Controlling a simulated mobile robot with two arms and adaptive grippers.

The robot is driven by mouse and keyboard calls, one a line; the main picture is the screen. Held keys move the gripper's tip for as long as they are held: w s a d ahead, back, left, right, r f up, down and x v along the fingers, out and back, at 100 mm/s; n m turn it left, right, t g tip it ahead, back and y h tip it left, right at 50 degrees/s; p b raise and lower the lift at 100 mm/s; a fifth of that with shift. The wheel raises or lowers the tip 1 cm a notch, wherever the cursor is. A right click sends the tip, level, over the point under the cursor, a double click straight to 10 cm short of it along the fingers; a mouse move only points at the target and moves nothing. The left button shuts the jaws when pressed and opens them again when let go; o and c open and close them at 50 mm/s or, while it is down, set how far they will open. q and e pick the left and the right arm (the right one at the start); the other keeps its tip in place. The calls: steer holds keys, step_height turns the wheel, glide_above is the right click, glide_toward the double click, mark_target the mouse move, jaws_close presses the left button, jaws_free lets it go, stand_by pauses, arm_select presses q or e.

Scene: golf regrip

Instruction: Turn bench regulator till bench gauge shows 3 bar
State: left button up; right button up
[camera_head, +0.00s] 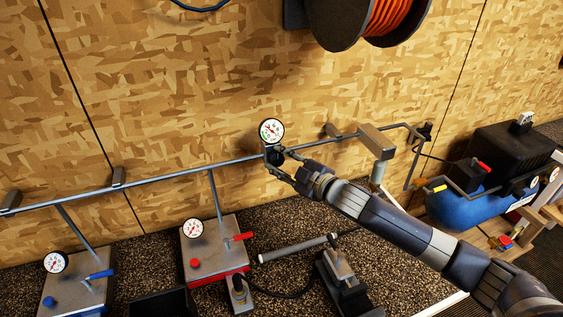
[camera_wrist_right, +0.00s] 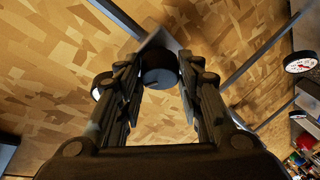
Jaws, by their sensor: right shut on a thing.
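A round white gauge (camera_head: 271,131) with a dark rim and coloured marks stands on the wall pipe; its reading is too small to tell. The dark regulator (camera_head: 272,154) sits just below it, partly covered by my right gripper (camera_head: 280,163). In the right wrist view, a dark round knob (camera_wrist_right: 159,74) sits between the fingertips of my right gripper (camera_wrist_right: 160,84), which is shut on it. A white gauge edge (camera_wrist_right: 96,94) shows partly behind the left finger there. My left gripper is not in view.
A metal pipe (camera_head: 150,180) runs along the wood-panel wall. Below stand a red-trimmed box (camera_head: 215,262) and a blue-trimmed box (camera_head: 82,294), each with a gauge and lever. A blue compressor tank (camera_head: 450,211) is at right. An orange hose reel (camera_head: 385,15) hangs above.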

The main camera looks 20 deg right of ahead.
steer(key=shift+r+n+g+y, duration=0.1)
steer(key=shift+n+g+y, duration=0.2)
steer(key=shift+n, duration=0.7)
steer(key=o, duration=1.1)
steer(key=shift+c, duration=0.2)
steer(key=shift+w, duration=0.1)
steer(key=v, duration=1.2)
